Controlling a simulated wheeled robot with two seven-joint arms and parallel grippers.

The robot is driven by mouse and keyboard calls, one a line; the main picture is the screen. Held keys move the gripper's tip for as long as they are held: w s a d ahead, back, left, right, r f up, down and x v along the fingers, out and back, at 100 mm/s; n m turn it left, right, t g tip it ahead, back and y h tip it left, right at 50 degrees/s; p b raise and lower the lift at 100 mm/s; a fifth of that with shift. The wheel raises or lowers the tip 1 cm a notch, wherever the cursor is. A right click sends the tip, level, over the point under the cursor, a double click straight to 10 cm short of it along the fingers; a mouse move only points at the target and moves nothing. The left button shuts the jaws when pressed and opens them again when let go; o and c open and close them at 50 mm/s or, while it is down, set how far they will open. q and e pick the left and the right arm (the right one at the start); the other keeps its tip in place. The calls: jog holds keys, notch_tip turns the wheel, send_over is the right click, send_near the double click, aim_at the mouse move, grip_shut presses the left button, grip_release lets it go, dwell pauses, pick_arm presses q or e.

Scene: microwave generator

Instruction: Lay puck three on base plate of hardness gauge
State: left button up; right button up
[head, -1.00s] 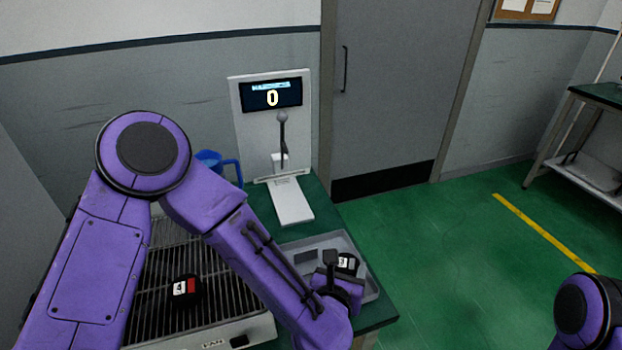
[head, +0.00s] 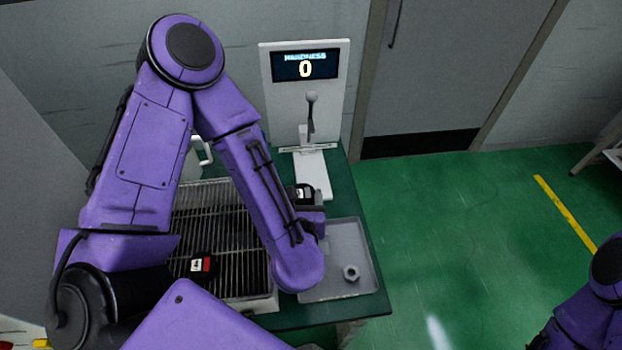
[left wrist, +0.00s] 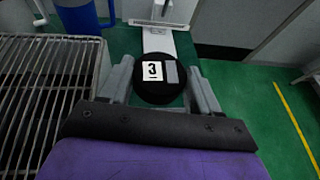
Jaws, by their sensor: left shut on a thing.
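Puck three (left wrist: 158,84), black with a white "3" label and a grey patch, is held between the fingers of my left gripper (left wrist: 160,82). In the head view the puck (head: 303,194) and my left gripper (head: 312,196) are near the front end of the hardness gauge (head: 304,98). The gauge's display reads 0, and its lever stands up in front of the panel. Its white base plate (head: 313,172) reaches toward me; the puck is at its near end, and I cannot tell how high above it. My right gripper is out of view.
A wire rack (head: 228,240) carries another black puck (head: 201,266) with a white and red label. A grey tray (head: 362,242) with a metal nut (head: 351,272) lies at the table's right. A blue mug (left wrist: 78,15) stands left of the gauge.

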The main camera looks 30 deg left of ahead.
aim_at(314, 183)
pick_arm(q)
jog(key=w+a+f+b, duration=0.1)
jog(key=w+f+b, duration=0.1)
jog(key=w+b, duration=0.2)
jog(key=w+a+f+b, duration=0.1)
jog(key=w+f+b, duration=0.2)
jog(key=w+b, duration=0.1)
jog(key=w+a+f+b, duration=0.2)
jog(key=w+f+b, duration=0.1)
jog(key=b, duration=0.1)
jog(key=shift+w+f, duration=0.1)
jog(key=shift+w, duration=0.3)
jog(key=w+f, duration=0.1)
jog(key=w+a+f+b, duration=0.1)
jog(key=w+f, duration=0.1)
jog(key=shift+w, duration=0.15)
notch_tip(314, 183, down, 3)
jog(key=b, duration=0.3)
jog(key=shift+f, duration=0.15)
jog(key=o, duration=1.1)
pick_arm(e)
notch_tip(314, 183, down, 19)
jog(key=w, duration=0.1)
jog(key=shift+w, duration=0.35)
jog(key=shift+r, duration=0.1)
